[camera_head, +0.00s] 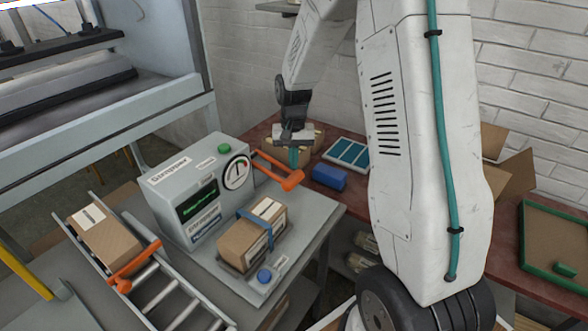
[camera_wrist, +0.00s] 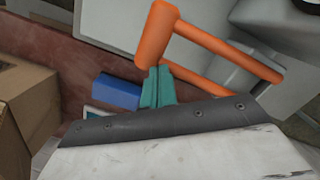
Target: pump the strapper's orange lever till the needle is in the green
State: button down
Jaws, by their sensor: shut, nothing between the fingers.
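The grey strapper (camera_head: 190,190) stands on a metal table with its orange lever (camera_head: 278,170) sticking out on the right side. The lever also shows large in the wrist view (camera_wrist: 215,50). A round white dial (camera_head: 236,173) is on the strapper's front; its needle is too small to read surely against the green. My gripper (camera_head: 294,156) is shut and empty, right by the lever's outer end. In the wrist view its teal fingers (camera_wrist: 157,86) are close against the handle end; I cannot tell whether they touch.
A strapped cardboard box (camera_head: 240,245) sits on the strapper's bed near a blue button (camera_head: 264,276). Another box (camera_head: 104,238) lies on the roller conveyor (camera_head: 160,290). A blue box (camera_head: 328,177) and a blue-panelled tray (camera_head: 347,153) are on the red bench behind the lever.

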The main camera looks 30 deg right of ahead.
notch_tip(320, 180, up, 8)
jog(key=shift+w+d, duration=0.2)
jog(key=shift+w, duration=0.1)
dwell(1.4)
jog(key=s+a+r, duration=0.1)
jog(key=s+r, duration=0.1)
jog(key=shift+s+a+r, duration=0.15)
jog(key=shift+s+a, duration=0.15)
jog(key=shift+a, duration=0.05)
jog(key=shift+s+a+f, duration=0.1)
jog(key=shift+s+f, duration=0.05)
jog(key=shift+f, duration=1.55)
jog(key=shift+s+a+f, duration=0.1)
jog(key=shift+s+f, duration=0.05)
jog(key=shift+f, duration=1.65)
